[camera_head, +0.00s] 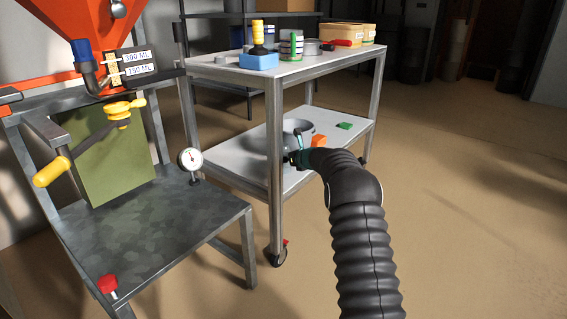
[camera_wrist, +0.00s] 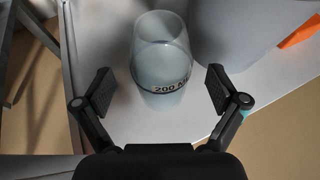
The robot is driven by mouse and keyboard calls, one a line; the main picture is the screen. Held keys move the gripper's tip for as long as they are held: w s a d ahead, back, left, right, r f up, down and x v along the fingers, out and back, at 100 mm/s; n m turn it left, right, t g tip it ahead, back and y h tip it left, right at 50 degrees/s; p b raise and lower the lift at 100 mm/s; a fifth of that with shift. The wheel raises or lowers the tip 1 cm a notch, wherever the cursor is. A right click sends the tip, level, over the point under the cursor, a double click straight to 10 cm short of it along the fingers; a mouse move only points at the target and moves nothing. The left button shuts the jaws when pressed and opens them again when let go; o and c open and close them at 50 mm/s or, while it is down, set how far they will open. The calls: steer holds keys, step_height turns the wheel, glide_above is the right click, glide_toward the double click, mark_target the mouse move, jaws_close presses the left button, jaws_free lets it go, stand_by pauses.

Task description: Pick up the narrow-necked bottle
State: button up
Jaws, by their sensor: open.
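A clear, pale container marked 200 ML (camera_wrist: 162,62) stands on the light shelf in the wrist view. It has a rounded outline and a dark band at the label; I cannot make out a narrow neck on it. My gripper (camera_wrist: 160,92) is open, with one dark finger pad to the left of the container and one to the right, both apart from it. In the head view my gripper (camera_head: 296,157) is at the trolley's lower shelf (camera_head: 236,158), where my arm hides much of the area. No bottle with a clear narrow neck is plain in either view.
A large grey vessel (camera_wrist: 238,28) stands close behind right, also seen in the head view (camera_head: 297,126). An orange block (camera_head: 319,141) and green block (camera_head: 345,126) lie nearby. The trolley's metal post (camera_head: 274,170) is left of my gripper. The top shelf holds several items.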

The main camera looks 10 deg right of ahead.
steer(key=shift+x, duration=1)
steer(key=shift+r, duration=0.1)
steer(key=c, duration=1.3)
steer(key=shift+r+p, duration=0.4)
steer(key=shift+r, duration=0.2)
steer(key=s+d+r, duration=0.2)
steer(key=d+r, duration=0.1)
steer(key=s+d+r, duration=0.2)
steer(key=d+r, duration=0.1)
steer(key=s+d+r+p, duration=0.1)
steer(key=s+d+r, duration=0.1)
steer(key=d+r, duration=0.1)
steer(key=shift+d+r, duration=0.4)
steer(key=shift+d, duration=0.1)
